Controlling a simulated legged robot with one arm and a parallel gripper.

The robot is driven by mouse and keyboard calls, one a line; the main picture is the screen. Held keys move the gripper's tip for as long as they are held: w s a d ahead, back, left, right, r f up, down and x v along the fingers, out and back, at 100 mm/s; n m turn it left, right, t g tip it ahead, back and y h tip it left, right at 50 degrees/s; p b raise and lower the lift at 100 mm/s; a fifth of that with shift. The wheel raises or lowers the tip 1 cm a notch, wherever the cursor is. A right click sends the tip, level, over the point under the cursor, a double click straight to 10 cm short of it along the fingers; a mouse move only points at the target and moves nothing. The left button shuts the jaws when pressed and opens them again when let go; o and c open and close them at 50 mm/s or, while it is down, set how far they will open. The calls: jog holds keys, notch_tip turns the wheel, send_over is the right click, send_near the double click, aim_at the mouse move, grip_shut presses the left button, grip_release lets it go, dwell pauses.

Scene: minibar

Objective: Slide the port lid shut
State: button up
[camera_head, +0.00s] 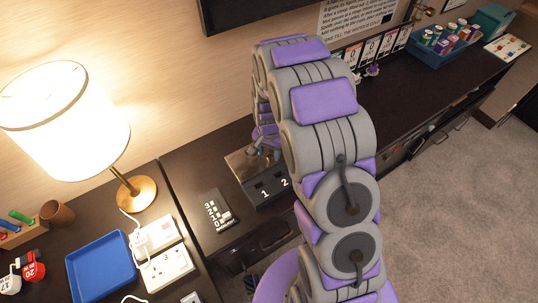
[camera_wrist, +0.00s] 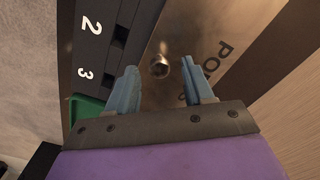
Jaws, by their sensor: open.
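The port lid (camera_wrist: 205,45) is a brushed metal plate with partly hidden lettering starting "PO" and a small round knob (camera_wrist: 160,66). In the head view, part of the lid (camera_head: 240,160) shows behind a dark port box (camera_head: 268,190) with numbered slots 1 and 2. The wrist view shows slots 2 and 3 on the dark strip (camera_wrist: 95,45) beside the lid. My gripper (camera_wrist: 160,75) is open, its two blue fingers on either side of the knob. Whether they touch it I cannot tell. In the head view, my arm hides part of the lid and box.
A small keypad-like block (camera_head: 217,211) lies left of the box. A lamp (camera_head: 70,110), blue tray (camera_head: 100,265) and white socket blocks (camera_head: 167,268) stand further left. A blue bin of cans (camera_head: 445,45) is far right. A green object (camera_wrist: 85,108) is beside the left finger.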

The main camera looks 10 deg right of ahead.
jog(key=shift+f, duration=0.75)
jog(key=shift+c, duration=0.3)
grip_shut()
